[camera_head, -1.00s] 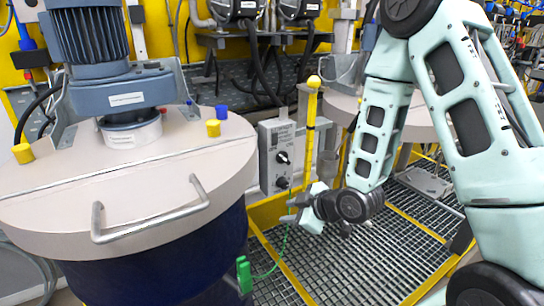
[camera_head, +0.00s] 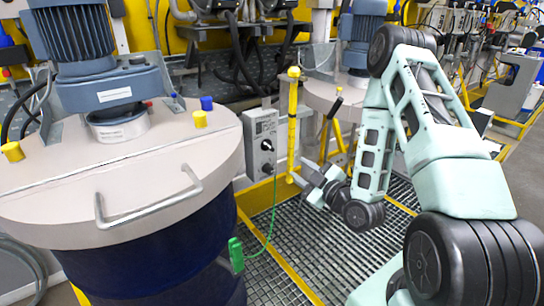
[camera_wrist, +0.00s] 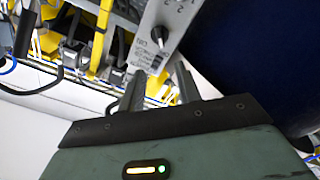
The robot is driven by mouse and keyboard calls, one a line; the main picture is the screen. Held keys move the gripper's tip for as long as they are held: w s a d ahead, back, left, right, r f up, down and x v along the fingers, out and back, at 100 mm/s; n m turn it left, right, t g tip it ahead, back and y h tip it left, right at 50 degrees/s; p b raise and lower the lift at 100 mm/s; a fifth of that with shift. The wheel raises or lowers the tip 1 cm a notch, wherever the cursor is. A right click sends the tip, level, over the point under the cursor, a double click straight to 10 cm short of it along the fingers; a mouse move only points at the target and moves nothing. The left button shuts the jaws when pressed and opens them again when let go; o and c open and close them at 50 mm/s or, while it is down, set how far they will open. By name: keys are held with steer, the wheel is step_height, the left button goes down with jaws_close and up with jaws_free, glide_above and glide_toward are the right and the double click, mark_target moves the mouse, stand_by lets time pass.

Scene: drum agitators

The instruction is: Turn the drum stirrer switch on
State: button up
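The stirrer switch box (camera_head: 261,140) is a grey panel beside the drum, with a dark upper knob (camera_head: 267,145) and a lower dark knob (camera_head: 267,168). In the wrist view the box (camera_wrist: 178,22) lies ahead of my fingers, with one dark knob (camera_wrist: 160,34) and small lettering visible. My gripper (camera_head: 298,171) is right of the box in the head view, apart from it. In the wrist view my gripper (camera_wrist: 160,72) has its two fingers spread, with nothing between them. The knob is beyond the fingertips, roughly between their lines.
The drum (camera_head: 150,255) with its beige lid (camera_head: 60,195), handle (camera_head: 150,208) and blue motor (camera_head: 72,45) fills the left. A yellow post (camera_head: 293,120) stands just right of the box. A green plug (camera_head: 236,254) and cable hang below. Metal grating (camera_head: 290,245) covers the floor.

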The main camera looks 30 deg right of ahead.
steer(key=b, duration=0.9)
glide_toward(270, 147)
steer(key=w+p, duration=0.1)
steer(key=w, duration=0.2)
steer(key=w+p, duration=0.1)
steer(key=w, duration=0.2)
steer(key=shift+w+a+r+p, duration=0.1)
steer(key=shift+w+a+p, duration=0.05)
steer(key=shift+w+p, duration=0.25)
steer(key=shift+w, duration=0.8)
jaws_close()
